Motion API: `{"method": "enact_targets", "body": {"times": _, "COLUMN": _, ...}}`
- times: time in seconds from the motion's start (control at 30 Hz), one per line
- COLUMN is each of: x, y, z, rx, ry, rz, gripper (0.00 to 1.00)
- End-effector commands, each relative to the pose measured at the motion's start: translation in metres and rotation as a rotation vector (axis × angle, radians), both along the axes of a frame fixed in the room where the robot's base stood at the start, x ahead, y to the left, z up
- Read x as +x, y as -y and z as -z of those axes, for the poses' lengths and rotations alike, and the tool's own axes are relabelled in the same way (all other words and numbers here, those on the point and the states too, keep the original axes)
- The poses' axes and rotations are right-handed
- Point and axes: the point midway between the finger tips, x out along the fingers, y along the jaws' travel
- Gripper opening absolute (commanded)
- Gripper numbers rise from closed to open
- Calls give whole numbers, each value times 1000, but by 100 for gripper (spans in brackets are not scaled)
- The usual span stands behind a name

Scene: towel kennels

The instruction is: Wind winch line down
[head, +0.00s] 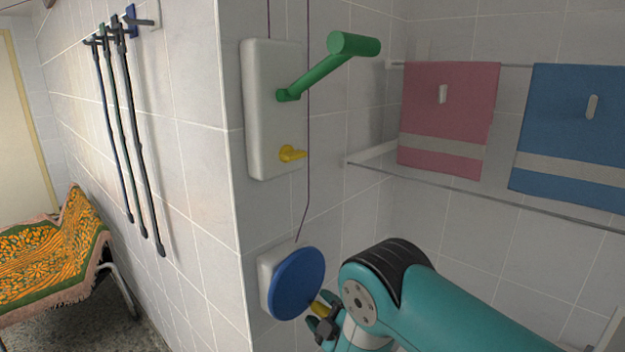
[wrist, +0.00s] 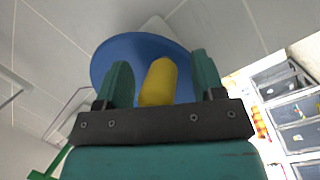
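The white winch box (head: 268,130) is on the tiled wall, with a green crank (head: 312,73) whose grip points up and right. A small yellow lever (head: 291,154) sits low on the box. A thin dark line (head: 308,150) runs down past the box to a blue disc (head: 292,285) on a white wall mount (head: 266,283). A yellow knob (head: 319,309) sticks out of the disc. My gripper (head: 324,322) is at this knob. In the wrist view the knob (wrist: 160,82) stands between my open fingers (wrist: 162,85), with gaps on both sides.
A pink towel (head: 448,110) and a blue towel (head: 575,125) hang on rails at right. Several dark straps (head: 127,130) hang from hooks at left. A patterned cover (head: 45,265) lies over a seat at lower left. Drawers (wrist: 290,110) show in the wrist view.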

Motion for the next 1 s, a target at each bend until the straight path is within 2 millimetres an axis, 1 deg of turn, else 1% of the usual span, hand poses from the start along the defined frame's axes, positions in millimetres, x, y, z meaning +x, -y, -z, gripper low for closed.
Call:
{"method": "enact_targets", "body": {"times": 0.27, "x": 0, "y": 0, "z": 0, "rx": 0, "ry": 0, "rz": 0, "gripper": 68}}
{"method": "enact_targets", "body": {"times": 0.47, "x": -1, "y": 2, "z": 6, "rx": 0, "ry": 1, "rz": 1, "gripper": 68}}
{"method": "enact_targets", "body": {"times": 1.0, "x": -11, "y": 13, "z": 5, "rx": 0, "ry": 2, "rz": 0, "gripper": 68}}
